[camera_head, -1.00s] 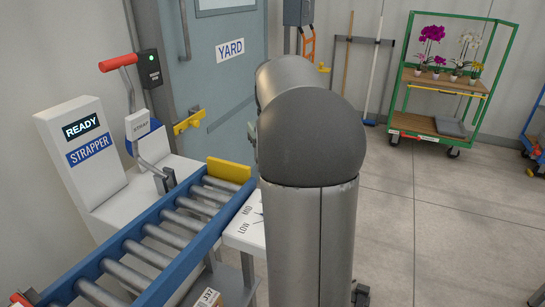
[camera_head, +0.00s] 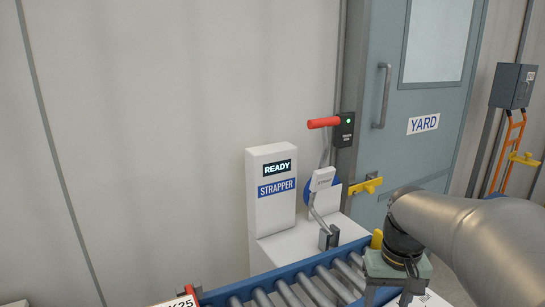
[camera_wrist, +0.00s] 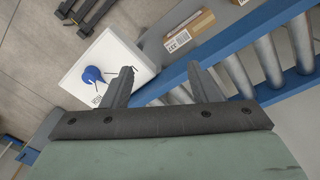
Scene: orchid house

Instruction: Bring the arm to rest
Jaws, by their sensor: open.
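My arm comes in from the right of the head view, with my gripper's body (camera_head: 400,264) hanging down over the right part of the roller conveyor. The fingertips are cut off or hard to make out there. In the wrist view my gripper (camera_wrist: 161,76) is open, with its two dark fingers wide apart and nothing between them. Below the fingers are a white panel with a blue pointer (camera_wrist: 93,75) on the left and the blue conveyor rail (camera_wrist: 225,42) on the right.
The white strapper (camera_head: 270,215) reads READY. The roller conveyor (camera_head: 236,292) runs along the bottom. A labelled cardboard box (camera_wrist: 188,30) lies beyond the fingers. The wall at left is clear.

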